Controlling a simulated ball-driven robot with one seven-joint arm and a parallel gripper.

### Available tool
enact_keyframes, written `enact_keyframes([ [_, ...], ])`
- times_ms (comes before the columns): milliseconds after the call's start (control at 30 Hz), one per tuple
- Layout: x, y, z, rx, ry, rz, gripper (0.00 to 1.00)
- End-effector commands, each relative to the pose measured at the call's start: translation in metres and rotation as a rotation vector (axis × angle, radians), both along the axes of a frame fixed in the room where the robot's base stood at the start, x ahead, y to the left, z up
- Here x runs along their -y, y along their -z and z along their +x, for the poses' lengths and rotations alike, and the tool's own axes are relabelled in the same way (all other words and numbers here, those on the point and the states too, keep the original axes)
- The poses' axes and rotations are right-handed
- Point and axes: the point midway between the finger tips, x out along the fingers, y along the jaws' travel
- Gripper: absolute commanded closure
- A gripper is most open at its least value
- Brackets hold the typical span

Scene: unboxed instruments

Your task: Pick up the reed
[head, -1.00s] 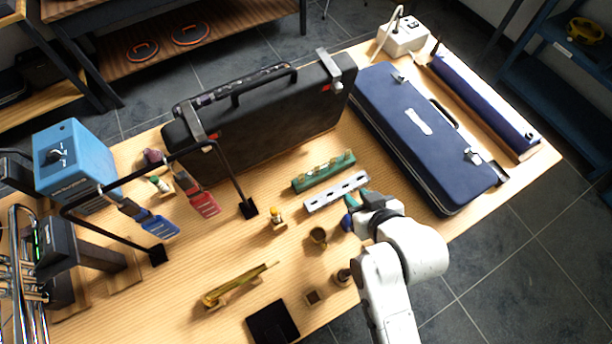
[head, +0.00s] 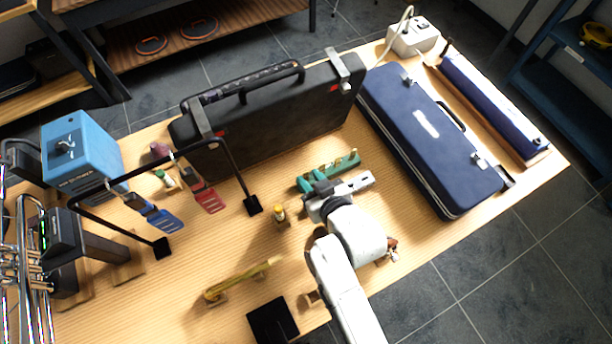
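My gripper (head: 313,186) is over the middle of the table, at the near left end of a green rack (head: 346,165). Its grey body and white wrist come in from the lower right. The fingertips blend with the green rack, so I cannot tell whether they are open or touch anything. Small tan pieces (head: 340,162) stand on the rack; I cannot tell whether one of them is the reed.
A black case (head: 270,125) stands behind the rack, and a closed blue case (head: 425,140) lies to the right. A small yellow-topped bottle (head: 279,213), a brass piece (head: 240,281) and a black square (head: 272,320) are nearer. A black-framed stand (head: 235,175) is at left.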

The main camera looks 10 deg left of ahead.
Motion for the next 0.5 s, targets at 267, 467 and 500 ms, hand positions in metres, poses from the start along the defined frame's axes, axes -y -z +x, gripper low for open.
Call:
enact_keyframes([
  [267,-0.014,0.016,0.024,0.000,0.000,-0.001,0.70],
  [467,-0.016,0.018,0.027,0.000,0.000,-0.001,0.70],
  [500,-0.016,0.018,0.027,0.000,0.000,-0.002,0.70],
])
